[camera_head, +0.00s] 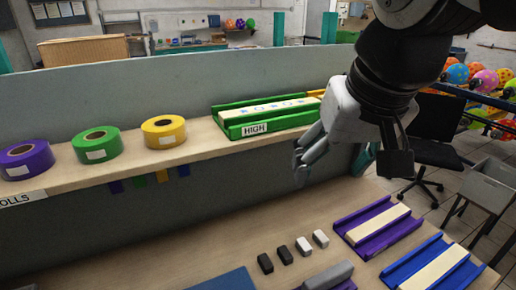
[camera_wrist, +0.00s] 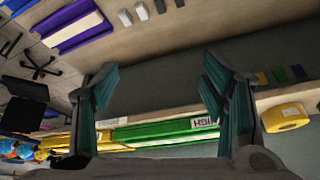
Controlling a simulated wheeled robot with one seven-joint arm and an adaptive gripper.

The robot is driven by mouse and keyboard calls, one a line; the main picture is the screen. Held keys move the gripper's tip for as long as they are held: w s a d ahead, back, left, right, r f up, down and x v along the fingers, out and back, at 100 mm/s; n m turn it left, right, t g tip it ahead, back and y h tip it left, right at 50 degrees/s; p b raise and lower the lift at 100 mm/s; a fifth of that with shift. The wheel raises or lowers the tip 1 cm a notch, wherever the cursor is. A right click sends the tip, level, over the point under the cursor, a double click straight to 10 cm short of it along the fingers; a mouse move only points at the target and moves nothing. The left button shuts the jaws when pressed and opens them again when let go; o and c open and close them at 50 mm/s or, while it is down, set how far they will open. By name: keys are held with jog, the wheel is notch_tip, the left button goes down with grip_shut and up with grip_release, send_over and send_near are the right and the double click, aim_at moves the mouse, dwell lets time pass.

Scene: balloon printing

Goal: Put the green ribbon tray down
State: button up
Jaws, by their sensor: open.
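The green ribbon tray (camera_head: 232,115), with a pale patterned strip along its middle, rests on the raised shelf behind the HIGH label (camera_head: 255,128). My gripper (camera_head: 302,165) is in front of the shelf near the tray's right part and hides some of its near side. In the wrist view the tray (camera_wrist: 165,133) shows at the bottom, beyond the spread fingers of my gripper (camera_wrist: 155,85). Nothing is between the fingertips, and the tray looks free of them.
Purple (camera_head: 27,158), green (camera_head: 97,145) and yellow (camera_head: 164,131) ribbon rolls stand on the shelf's left. On the lower table are a purple tray (camera_head: 352,233), a blue tray (camera_head: 405,263) and several small blocks (camera_head: 284,254). A black chair (camera_head: 436,125) stands at the right.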

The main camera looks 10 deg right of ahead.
jog(key=s+f+n, duration=0.1)
jog(key=s+f, duration=0.3)
jog(key=f, duration=0.1)
jog(key=shift+n+t, duration=0.3)
jog(key=shift+n, duration=0.1)
jog(key=shift+s, duration=0.1)
dwell(0.8)
